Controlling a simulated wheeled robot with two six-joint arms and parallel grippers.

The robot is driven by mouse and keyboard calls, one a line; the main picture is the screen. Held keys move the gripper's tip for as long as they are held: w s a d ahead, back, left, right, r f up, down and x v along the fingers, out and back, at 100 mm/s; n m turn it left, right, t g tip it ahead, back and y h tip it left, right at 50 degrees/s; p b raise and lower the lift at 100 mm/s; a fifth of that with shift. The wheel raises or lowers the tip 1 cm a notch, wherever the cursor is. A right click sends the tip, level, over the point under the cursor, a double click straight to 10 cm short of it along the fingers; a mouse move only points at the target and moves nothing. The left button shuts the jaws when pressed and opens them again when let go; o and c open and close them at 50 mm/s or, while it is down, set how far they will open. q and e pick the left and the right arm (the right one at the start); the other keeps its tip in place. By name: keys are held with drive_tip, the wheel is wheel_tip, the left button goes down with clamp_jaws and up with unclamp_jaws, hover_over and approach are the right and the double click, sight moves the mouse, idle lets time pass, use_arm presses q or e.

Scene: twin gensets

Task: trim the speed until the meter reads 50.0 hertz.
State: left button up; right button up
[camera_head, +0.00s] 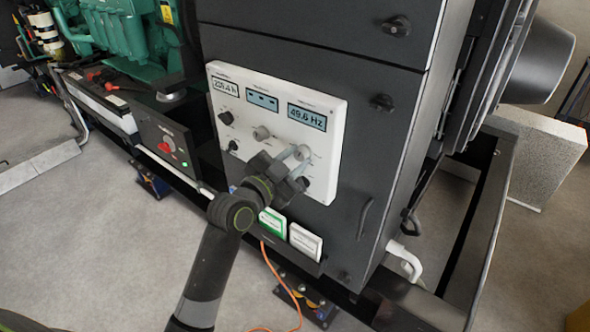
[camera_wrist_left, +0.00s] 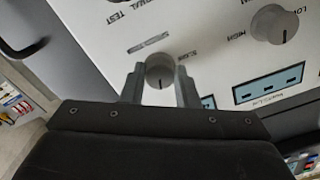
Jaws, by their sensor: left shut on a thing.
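The frequency meter (camera_head: 307,117) on the white control panel (camera_head: 322,172) appears to read 49.6 Hz. My left gripper (camera_head: 296,164) reaches up to the panel below this meter. In the left wrist view its two fingers (camera_wrist_left: 160,88) are shut on a small grey knob (camera_wrist_left: 160,70), one on each side. The knob's dark pointer line shows between the fingers. Its printed label is too small to read surely. My right gripper is not in view.
Another grey knob (camera_head: 261,133) and a black knob (camera_head: 226,117) sit to the left on the panel. A dashed display (camera_head: 262,100) is above. A box with a red switch (camera_head: 167,144) is further left. A black frame rail (camera_head: 488,225) runs at right.

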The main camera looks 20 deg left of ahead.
use_arm(q)
drive_tip(key=shift+f+m+b, duration=0.2)
drive_tip(key=shift+m+b, duration=0.9)
drive_tip(key=shift+r+m+b, duration=0.15)
drive_tip(key=shift+m+b, duration=0.6)
drive_tip(key=shift+m, duration=0.25)
drive_tip(key=o, duration=1)
